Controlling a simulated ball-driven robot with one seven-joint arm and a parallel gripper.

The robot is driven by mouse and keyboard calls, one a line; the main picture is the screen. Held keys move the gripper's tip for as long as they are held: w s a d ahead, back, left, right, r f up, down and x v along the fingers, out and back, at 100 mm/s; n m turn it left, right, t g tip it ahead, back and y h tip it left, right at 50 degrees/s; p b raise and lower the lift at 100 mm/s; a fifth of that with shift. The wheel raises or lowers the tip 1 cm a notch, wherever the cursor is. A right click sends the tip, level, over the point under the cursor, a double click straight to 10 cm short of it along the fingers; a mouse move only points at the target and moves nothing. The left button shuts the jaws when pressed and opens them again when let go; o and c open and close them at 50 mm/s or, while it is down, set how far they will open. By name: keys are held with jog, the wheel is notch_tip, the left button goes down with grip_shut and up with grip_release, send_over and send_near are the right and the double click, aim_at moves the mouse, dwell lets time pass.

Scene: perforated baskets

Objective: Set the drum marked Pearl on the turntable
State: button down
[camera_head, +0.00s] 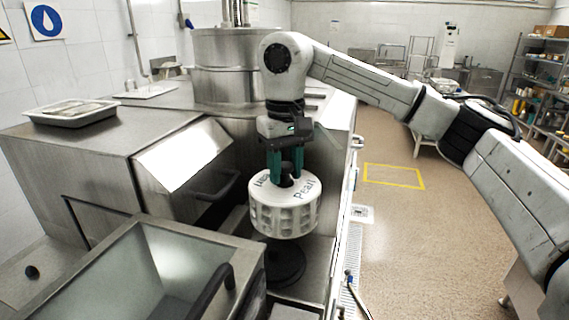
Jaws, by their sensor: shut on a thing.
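The white drum (284,221) has perforated sides and the word "Pearl" on its top. It hangs upright under my gripper (286,172). My gripper's green fingers point down and are shut on the middle of the drum's top. A dark round turntable (286,263) shows below the drum, on a metal ledge. The drum hides part of the turntable, and I cannot tell how wide the gap between them is.
An open metal basin (190,262) with a dark handle stands at the front left. A steel machine with a sloped panel (184,154) is left of the drum. Open floor (420,240) lies to the right.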

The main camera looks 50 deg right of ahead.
aim_at(286, 184)
jog(key=shift+f+b, duration=1.6)
jog(key=shift+f, duration=1.5)
jog(key=shift+w+a+f, duration=0.3)
jog(key=shift+w+f, duration=0.3)
jog(key=shift+w, duration=0.05)
jog(key=shift+w+a+f, duration=0.25)
jog(key=shift+w+f, duration=0.35)
jog(key=shift+w, duration=0.05)
jog(key=shift+f+b, duration=1.7)
jog(key=shift+f, duration=0.35)
jog(key=shift+c, duration=0.3)
grip_release()
jog(key=shift+f, duration=0.1)
